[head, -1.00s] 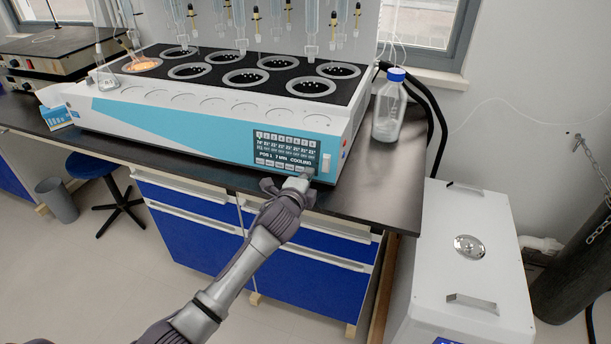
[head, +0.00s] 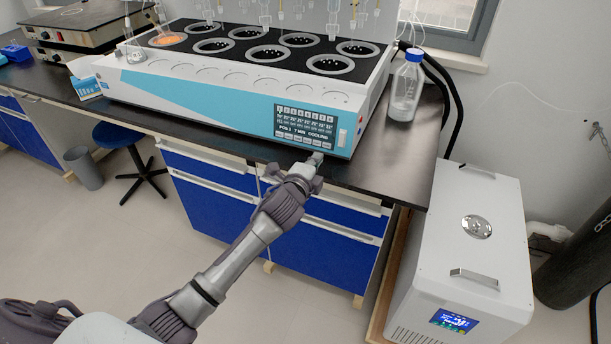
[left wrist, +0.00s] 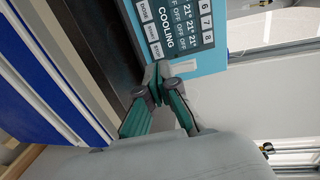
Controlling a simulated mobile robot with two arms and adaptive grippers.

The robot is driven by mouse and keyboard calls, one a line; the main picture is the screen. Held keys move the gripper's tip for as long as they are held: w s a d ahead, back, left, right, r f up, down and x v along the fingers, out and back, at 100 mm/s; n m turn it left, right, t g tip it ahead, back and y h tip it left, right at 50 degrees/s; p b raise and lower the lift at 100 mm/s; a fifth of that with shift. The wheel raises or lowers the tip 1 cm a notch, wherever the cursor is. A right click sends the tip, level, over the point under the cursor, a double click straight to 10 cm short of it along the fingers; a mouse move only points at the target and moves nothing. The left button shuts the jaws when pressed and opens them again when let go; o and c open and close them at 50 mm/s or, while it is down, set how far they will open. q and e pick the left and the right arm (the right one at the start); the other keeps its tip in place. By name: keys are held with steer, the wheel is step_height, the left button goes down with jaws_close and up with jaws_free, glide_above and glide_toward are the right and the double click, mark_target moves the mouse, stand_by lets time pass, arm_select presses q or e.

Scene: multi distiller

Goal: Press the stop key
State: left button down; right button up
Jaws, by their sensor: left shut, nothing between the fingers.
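The distiller (head: 190,88) is a long white and blue unit on the dark bench. Its black control panel (head: 304,124) shows "COOLING" and has a row of small keys along its lower edge. The stop key appears to be the right-end key (left wrist: 157,50) in the left wrist view, with small, hard-to-read text. My left gripper (head: 317,158) is shut and empty, just in front of and below the panel's lower right corner. Its fingertips also show in the left wrist view (left wrist: 160,72), close to the row's right end; they look apart from the panel. My right gripper is out of view.
A blue-capped bottle (head: 407,88) stands on the bench right of the distiller. The bench front edge and blue drawers (head: 225,205) lie below and beside my left arm. A white chiller box (head: 465,245) stands on the floor at right.

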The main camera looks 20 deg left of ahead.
arm_select(q)
steer(key=s, duration=0.6)
steer(key=shift+s+r, duration=0.35)
steer(key=shift+r, duration=0.1)
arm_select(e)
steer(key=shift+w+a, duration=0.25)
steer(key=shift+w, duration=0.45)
arm_select(q)
steer(key=shift+a, duration=0.1)
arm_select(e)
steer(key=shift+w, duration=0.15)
